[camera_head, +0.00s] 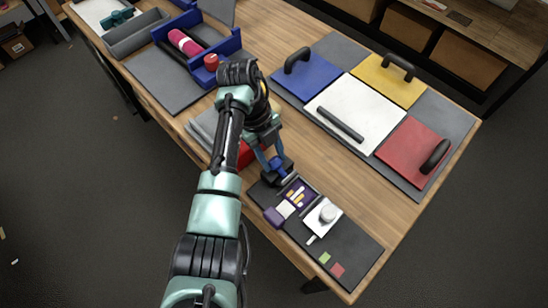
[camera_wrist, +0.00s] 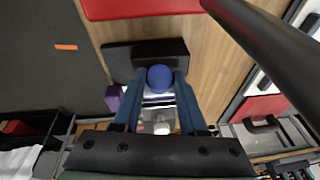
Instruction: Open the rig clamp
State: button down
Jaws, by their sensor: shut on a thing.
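A black block (camera_wrist: 118,60) with a round blue knob (camera_wrist: 159,77) stands at the left end of a dark mat; it appears to be the rig clamp. In the head view the black block (camera_head: 284,177) sits just below my gripper. My gripper (camera_head: 272,163) points down with its blue fingers on either side of the knob. In the wrist view my gripper (camera_wrist: 159,84) is shut on the blue knob. The fingers hide the knob's sides, and I cannot tell the position of the clamp's jaw.
The dark mat (camera_head: 350,250) carries a purple tray with yellow pieces, a white plate (camera_head: 323,217) with a round knob, and green and red squares. A red block (camera_head: 250,153) lies close behind my gripper. Coloured handled boards (camera_head: 362,115) lie to the right.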

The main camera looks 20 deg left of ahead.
jog(key=shift+c, duration=2.2)
grip_release()
jog(key=p+v, duration=0.3)
jog(key=v, duration=1)
